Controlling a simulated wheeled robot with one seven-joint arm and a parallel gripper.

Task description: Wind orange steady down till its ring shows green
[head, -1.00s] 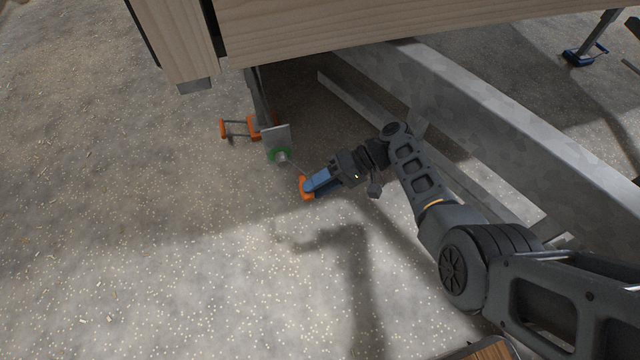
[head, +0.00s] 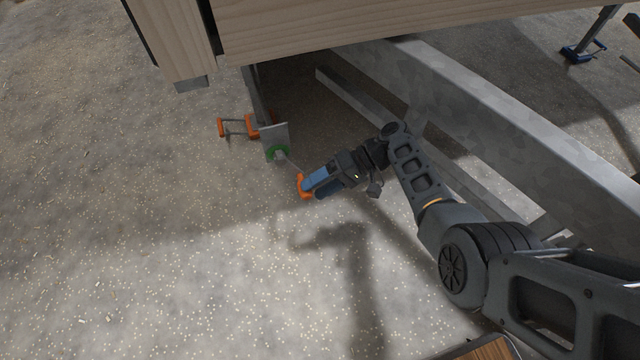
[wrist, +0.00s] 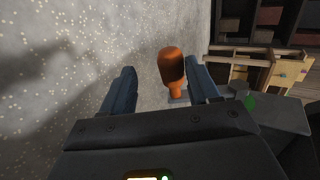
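A thin crank rod runs from there to an orange handle (head: 304,187). My gripper (head: 315,187) is at that handle, its blue fingers apart. In the wrist view the orange handle (wrist: 171,66) stands between the two fingers of my gripper (wrist: 160,76), close to the right finger, with a clear gap to the left one. The handle's far end and the rod are partly hidden there.
The wooden trailer wall (head: 400,25) hangs above the steady. A grey metal chassis beam (head: 510,125) runs beside my arm. A blue steady (head: 582,52) stands at the far right. The ground to the left and front is open.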

